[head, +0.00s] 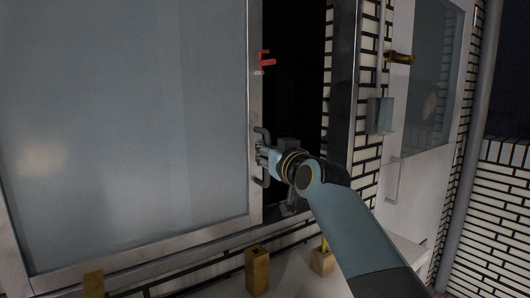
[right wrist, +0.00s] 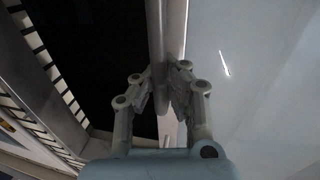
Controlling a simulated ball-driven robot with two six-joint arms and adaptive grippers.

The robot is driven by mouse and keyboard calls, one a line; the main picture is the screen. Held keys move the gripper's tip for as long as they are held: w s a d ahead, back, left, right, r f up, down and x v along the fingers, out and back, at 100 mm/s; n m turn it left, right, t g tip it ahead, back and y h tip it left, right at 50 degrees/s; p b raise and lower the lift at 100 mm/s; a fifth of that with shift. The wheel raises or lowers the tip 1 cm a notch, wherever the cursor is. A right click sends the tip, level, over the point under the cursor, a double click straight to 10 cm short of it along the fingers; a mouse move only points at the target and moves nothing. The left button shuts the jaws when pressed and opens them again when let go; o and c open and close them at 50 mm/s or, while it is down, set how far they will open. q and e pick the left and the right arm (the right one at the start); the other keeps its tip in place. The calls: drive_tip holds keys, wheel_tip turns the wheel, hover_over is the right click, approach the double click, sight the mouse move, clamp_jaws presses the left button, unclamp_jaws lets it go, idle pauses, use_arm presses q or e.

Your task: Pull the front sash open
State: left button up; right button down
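The front sash (head: 130,130) is a large frosted pane in a pale metal frame, filling the left of the head view. A dark opening (head: 292,75) shows between its right edge and the window frame. A dark upright handle (head: 260,133) sits on that edge. My right gripper (head: 263,156) is at the handle. In the right wrist view, the right gripper's fingers (right wrist: 163,82) close in from both sides on an upright grey bar (right wrist: 166,25), which looks like the handle. The fingertip contact is partly hidden. My left gripper is not in view.
A red latch-like piece (head: 265,62) is above the handle. Brass blocks (head: 257,272) stand on the ledge below the sash. A grey box (head: 380,115) and a brass fitting (head: 399,57) are on the wall to the right, beside a second pale panel (head: 430,85).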

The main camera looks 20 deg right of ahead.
drive_tip(key=shift+f, duration=0.25)
drive_tip(key=c, duration=1.3)
unclamp_jaws()
drive_tip(key=shift+s+d+r, duration=0.2)
drive_tip(key=shift+d, duration=0.05)
drive_tip(key=shift+c, duration=0.2)
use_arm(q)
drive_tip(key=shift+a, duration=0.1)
use_arm(e)
drive_tip(key=shift+w+a, duration=0.1)
drive_tip(key=shift+a, duration=0.05)
drive_tip(key=s+d, duration=0.1)
drive_tip(key=s, duration=1.1)
drive_tip(key=shift+d, duration=0.4)
drive_tip(key=shift+w, duration=0.1)
